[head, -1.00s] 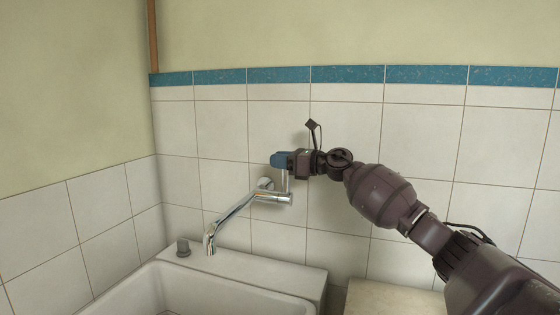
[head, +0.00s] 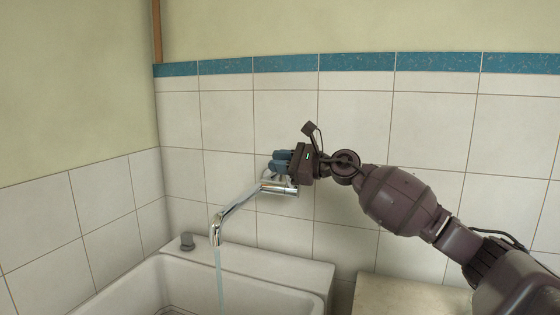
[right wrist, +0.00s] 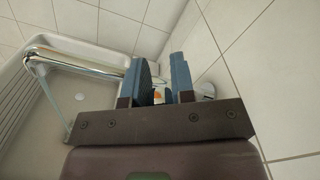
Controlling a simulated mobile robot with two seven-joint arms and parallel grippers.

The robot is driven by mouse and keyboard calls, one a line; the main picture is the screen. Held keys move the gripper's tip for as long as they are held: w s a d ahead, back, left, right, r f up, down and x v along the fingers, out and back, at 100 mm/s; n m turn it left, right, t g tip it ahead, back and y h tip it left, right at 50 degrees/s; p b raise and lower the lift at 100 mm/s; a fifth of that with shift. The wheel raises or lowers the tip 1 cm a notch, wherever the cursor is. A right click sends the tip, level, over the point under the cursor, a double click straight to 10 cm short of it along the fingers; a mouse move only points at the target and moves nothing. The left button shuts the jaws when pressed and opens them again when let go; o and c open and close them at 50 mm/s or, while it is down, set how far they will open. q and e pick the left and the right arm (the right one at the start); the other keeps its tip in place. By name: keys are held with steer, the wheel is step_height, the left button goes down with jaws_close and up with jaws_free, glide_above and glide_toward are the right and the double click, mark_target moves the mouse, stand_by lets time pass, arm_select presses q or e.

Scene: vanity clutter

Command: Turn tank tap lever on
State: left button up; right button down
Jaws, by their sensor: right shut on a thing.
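The chrome tank tap (head: 243,200) is mounted on the tiled wall, its long spout reaching left over the sink. A thin stream of water (head: 219,268) falls from the spout end. My right gripper (head: 281,160) is at the top of the tap body, where the lever is. In the right wrist view its two blue fingers (right wrist: 163,82) are on either side of the lever (right wrist: 159,93), shut on it; a small orange mark shows between them. The fingers hide most of the lever. The spout also shows in the right wrist view (right wrist: 85,60). My left gripper is out of view.
The tiled wall (head: 340,130) is close behind the tap.

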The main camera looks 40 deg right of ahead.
steer(key=shift+s+a+f, duration=0.1)
steer(key=shift+a+f, duration=0.1)
stand_by(0.4)
steer(key=c, duration=1)
jaws_free()
steer(key=shift+o, duration=0.2)
steer(key=v, duration=1.1)
steer(key=shift+p, duration=0.4)
